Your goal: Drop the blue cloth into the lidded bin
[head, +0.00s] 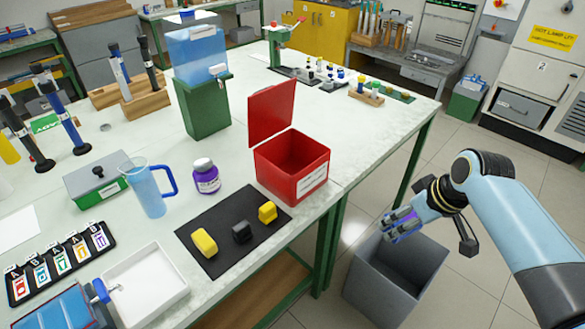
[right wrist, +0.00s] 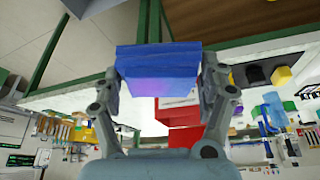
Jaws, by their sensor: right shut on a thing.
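The folded blue cloth (right wrist: 158,68) is pinched between both fingers of my right gripper (right wrist: 160,85) in the right wrist view. In the head view my right gripper (head: 405,222) is off the table's right side, above the open grey bin on the floor, and the cloth shows only as small blue-purple parts. The red lidded bin (head: 290,178) stands on the table's right edge with its lid (head: 271,113) raised and its inside visible. It lies left of my right gripper and apart from it. My left gripper is not in view.
The grey open bin (head: 372,290) stands on the floor beside the table. A black mat (head: 222,222) with yellow and dark blocks lies in front of the red bin. A purple-labelled jar (head: 206,178), a blue jug (head: 150,192) and a green-based dispenser (head: 203,108) stand left of it.

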